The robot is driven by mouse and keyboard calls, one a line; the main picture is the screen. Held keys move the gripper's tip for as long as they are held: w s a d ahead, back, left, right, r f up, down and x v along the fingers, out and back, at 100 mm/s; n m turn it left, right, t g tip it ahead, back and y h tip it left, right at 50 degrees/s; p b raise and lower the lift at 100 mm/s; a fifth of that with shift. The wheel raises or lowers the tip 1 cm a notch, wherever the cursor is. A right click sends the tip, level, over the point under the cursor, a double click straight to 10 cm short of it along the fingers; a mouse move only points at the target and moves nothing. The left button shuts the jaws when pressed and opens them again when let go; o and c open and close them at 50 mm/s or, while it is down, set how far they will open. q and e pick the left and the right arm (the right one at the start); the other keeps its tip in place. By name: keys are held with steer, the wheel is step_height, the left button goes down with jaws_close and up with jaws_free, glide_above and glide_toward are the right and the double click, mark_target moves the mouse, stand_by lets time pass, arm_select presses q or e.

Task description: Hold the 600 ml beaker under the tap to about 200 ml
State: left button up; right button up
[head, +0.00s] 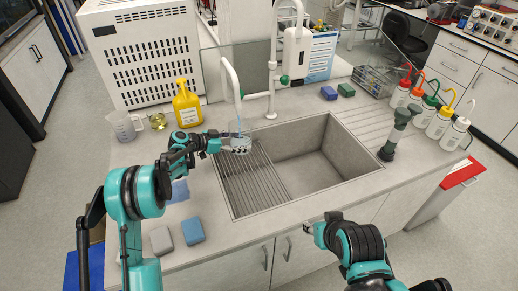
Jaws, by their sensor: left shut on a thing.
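The clear glass beaker (241,146) is at the left part of the sink, above the ribbed drainer. My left gripper (222,145) is shut on it from the left and holds it roughly upright. The white curved tap (229,75) stands behind the sink, with its spout above the beaker. A thin blue stream of water (239,122) runs down into the beaker. The water level and the scale marks are too small to read. My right gripper (308,229) is in front of the counter, apart from everything; its fingers are too small to judge.
The sink (314,168) has an empty basin on the right. A yellow bottle (187,104), a plastic jug (123,126) and sponges (192,231) are to the left. A grey-green standing tool (398,133) and several wash bottles (439,121) are to the right.

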arm_select(q)
steer(key=s+d+b, duration=0.1)
steer(key=s+d, duration=0.5)
steer(key=d, duration=0.1)
steer(key=shift+d, duration=0.35)
